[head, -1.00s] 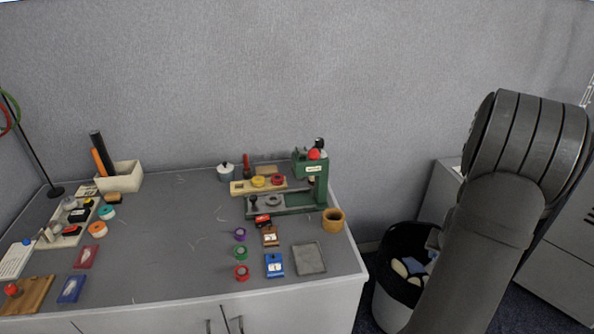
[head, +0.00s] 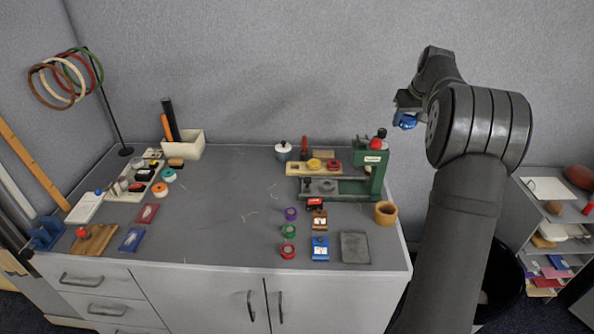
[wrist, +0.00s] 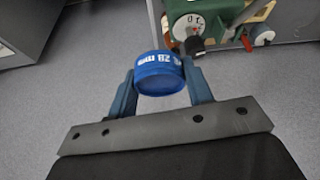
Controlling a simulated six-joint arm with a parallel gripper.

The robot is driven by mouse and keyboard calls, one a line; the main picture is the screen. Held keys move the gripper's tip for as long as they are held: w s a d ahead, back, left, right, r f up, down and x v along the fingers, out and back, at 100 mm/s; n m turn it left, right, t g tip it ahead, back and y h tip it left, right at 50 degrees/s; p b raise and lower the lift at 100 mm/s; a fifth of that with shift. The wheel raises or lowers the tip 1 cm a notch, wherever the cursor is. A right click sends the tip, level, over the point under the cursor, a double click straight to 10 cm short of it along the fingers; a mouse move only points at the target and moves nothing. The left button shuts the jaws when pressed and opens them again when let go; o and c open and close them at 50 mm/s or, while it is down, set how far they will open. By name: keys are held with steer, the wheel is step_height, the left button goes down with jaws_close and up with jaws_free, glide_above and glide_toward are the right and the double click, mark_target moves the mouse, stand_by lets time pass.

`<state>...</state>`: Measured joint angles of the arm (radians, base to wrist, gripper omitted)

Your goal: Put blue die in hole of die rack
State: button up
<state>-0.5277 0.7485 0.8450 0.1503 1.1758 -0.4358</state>
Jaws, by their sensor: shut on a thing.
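The blue die (wrist: 160,82), a short round piece with white lettering ending in "28 mm", sits between the two blue fingers of my gripper (wrist: 160,76). My gripper is shut on it. In the head view the blue die (head: 407,122) shows at the end of my raised arm, right of the green press and clear of the table. A tan board (head: 296,169) at the back of the table looks like the die rack. It carries a yellow and a red round piece. Its holes are too small to make out.
A green press (head: 374,170) stands just in front and right of the tan board. A wooden cup (head: 385,213) and grey tray (head: 355,247) are near the right edge. Purple, green and red round pieces (head: 289,231) stand in front. The table (head: 225,220) is mostly clear mid-left.

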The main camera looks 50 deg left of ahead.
steer(key=s+a+n, duration=0.1)
steer(key=s+a, duration=0.2)
steer(key=a, duration=0.5)
steer(key=s+a+f+n, duration=0.1)
steer(key=s+a, duration=0.3)
steer(key=a, duration=0.3)
steer(key=s+a+n, duration=0.1)
steer(key=s+a, duration=0.2)
steer(key=a, duration=0.5)
step_height(320, 180, down, 14)
steer(key=w+a, duration=0.1)
steer(key=shift+g+y, duration=0.3)
steer(key=s+a+f, duration=0.1)
steer(key=a+f, duration=0.1)
steer(key=a, duration=0.1)
steer(key=s+a+f, duration=0.1)
steer(key=a+f, duration=0.1)
steer(key=a, duration=0.1)
steer(key=s+a+f, duration=0.2)
steer(key=a+f, duration=0.1)
steer(key=a, duration=0.1)
steer(key=shift+a+f, duration=0.1)
steer(key=shift+f, duration=2)
